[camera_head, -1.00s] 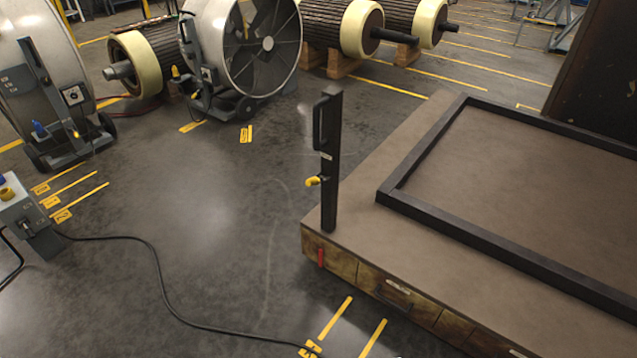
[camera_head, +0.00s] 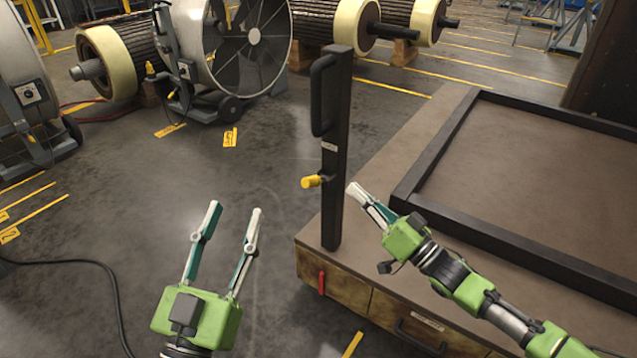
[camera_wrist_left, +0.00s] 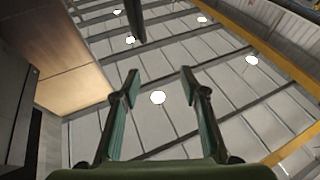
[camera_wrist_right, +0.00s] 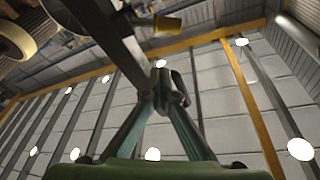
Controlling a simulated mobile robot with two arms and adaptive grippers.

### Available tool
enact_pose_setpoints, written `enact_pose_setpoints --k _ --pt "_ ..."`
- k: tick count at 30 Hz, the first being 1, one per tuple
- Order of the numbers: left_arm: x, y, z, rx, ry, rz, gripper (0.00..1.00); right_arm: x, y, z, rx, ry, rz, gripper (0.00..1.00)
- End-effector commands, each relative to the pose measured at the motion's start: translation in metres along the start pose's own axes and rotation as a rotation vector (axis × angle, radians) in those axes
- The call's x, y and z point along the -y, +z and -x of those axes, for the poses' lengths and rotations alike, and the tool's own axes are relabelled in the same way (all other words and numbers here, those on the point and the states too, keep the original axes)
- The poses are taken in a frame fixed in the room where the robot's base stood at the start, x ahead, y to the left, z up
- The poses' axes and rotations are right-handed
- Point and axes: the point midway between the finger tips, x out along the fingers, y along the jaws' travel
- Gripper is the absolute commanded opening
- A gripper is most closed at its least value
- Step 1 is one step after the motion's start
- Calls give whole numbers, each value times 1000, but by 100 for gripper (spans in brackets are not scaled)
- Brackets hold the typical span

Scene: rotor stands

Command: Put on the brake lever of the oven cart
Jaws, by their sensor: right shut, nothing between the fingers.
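The oven cart (camera_head: 372,172) is a low brown-topped platform on the right. A dark post (camera_head: 335,215) stands upright at its near left corner. A lever with a yellow grip (camera_head: 312,182) sticks out leftward from the post. A red lever (camera_head: 322,283) hangs on the cart's front face, below the post. I cannot tell which is the brake lever. My right gripper (camera_head: 355,190) is shut and empty, just right of the post near the yellow grip's height. The yellow grip also shows in the right wrist view (camera_wrist_right: 168,23). My left gripper (camera_head: 235,209) is open and empty, left of the cart.
A black frame (camera_head: 430,152) lies on the cart top. The post has a black handle (camera_head: 322,95) above the yellow grip. Large fans (camera_head: 250,50) and rotors (camera_head: 322,25) stand behind. A black cable (camera_head: 100,275) lies on the left floor.

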Motion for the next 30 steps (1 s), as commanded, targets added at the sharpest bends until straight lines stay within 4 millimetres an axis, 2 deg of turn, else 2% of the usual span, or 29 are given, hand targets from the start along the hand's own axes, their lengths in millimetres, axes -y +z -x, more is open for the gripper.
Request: enact_pose_setpoints --k 3,6,17,23,30 --pt "-1 -15 4 -43 1 1 40 8 -2 -1 -9 -34 -15 0" --pt "-1 -21 4 -54 1 1 40 10 -4 -2 -12 -42 -20 0" --pt "-1 -23 4 -65 2 1 40 11 -4 -5 -12 -41 -20 0" --pt "-4 -47 7 -186 7 6 40 11 -4 -27 -13 -43 -19 0" --pt "-8 -94 25 -430 17 18 40 12 -4 -66 -14 -42 -19 0"
